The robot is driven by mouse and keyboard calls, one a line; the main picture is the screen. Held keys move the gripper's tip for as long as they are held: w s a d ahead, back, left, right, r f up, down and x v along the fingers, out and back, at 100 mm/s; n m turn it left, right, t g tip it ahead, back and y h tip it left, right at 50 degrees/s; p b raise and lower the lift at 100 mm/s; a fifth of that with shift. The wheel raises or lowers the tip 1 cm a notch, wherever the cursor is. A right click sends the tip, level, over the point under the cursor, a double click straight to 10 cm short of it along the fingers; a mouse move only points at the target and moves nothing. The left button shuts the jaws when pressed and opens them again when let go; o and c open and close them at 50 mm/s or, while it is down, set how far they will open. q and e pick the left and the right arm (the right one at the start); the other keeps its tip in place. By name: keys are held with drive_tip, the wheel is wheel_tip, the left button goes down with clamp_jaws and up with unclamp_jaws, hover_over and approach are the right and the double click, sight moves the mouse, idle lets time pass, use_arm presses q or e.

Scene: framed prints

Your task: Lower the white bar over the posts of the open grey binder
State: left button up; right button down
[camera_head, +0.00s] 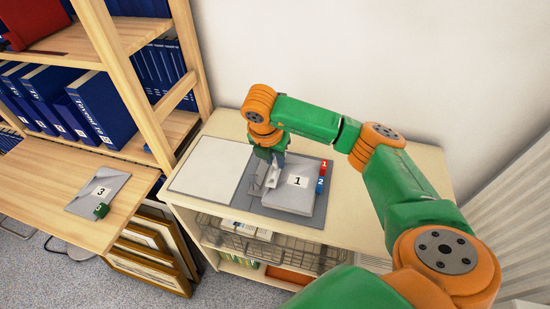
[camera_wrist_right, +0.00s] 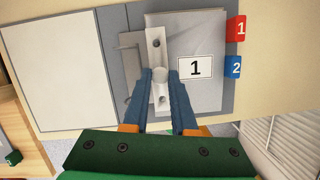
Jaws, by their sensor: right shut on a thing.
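The open grey binder (camera_head: 322,212) lies on the cabinet top, with a white panel (camera_wrist_right: 60,75) on its left side. A grey stack labelled 1 (camera_wrist_right: 212,95) lies on its right side. My right gripper (camera_wrist_right: 160,73) is shut on the round knob of the white bar (camera_wrist_right: 154,40), over the left edge of the stack. The bar runs along that edge and has a dark spot near each end. I cannot tell whether these are holes or post tips, or whether the bar touches the stack. In the head view my right gripper (camera_head: 271,160) partly covers the bar. My left gripper is not in view.
Red tab 1 (camera_wrist_right: 236,28) and blue tab 2 (camera_wrist_right: 233,66) stick out at the binder's right. A wooden shelf (camera_head: 140,75) with blue binders stands left. A grey folder labelled 3 (camera_head: 98,190) lies on a lower board. A wire basket (camera_head: 270,245) sits below the top.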

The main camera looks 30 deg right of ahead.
drive_tip(key=shift+f+b, duration=1.2)
drive_tip(key=shift+f, duration=0.15)
drive_tip(key=c, duration=0.6)
unclamp_jaws()
drive_tip(key=shift+c, duration=0.2)
drive_tip(key=shift+r, duration=0.1)
wheel_tip(320, 180, up, 7)
drive_tip(key=p, duration=0.5)
